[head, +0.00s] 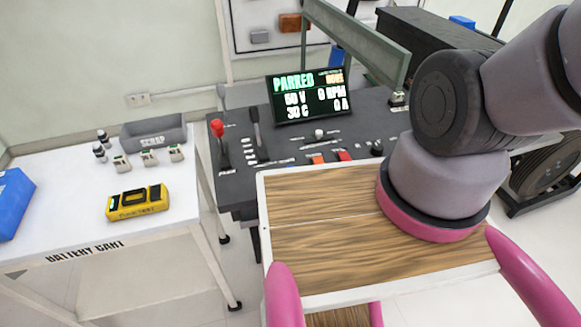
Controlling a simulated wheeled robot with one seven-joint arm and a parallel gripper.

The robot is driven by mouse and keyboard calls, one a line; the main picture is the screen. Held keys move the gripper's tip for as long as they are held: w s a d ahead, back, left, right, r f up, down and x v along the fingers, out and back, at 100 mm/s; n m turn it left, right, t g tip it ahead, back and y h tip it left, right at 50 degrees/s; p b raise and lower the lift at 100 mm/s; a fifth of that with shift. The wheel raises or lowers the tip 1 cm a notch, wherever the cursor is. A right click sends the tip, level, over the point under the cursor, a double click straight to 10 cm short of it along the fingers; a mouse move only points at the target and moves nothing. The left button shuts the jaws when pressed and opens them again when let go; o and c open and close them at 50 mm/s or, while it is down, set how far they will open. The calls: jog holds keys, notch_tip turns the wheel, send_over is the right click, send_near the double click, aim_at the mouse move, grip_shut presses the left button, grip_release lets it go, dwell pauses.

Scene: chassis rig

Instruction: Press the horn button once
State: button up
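The dark control console (238,182) stands beyond the wooden top, in the middle of the head view. Its panel carries a red button (345,156), an orange button (318,159), a pale knob (319,134) and a black knob (377,148). I cannot read the small labels, so I cannot tell which control is the horn button. My arm fills the right side and hides part of the console. My gripper is out of view.
A red-knobbed lever (218,130) and a black lever (256,135) rise at the console's left. The white battery cart (80,215) stands left, bearing a yellow meter (138,202), a grey bin (153,134) and a blue box (12,203). A grey-green frame bar (360,45) slants behind the display.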

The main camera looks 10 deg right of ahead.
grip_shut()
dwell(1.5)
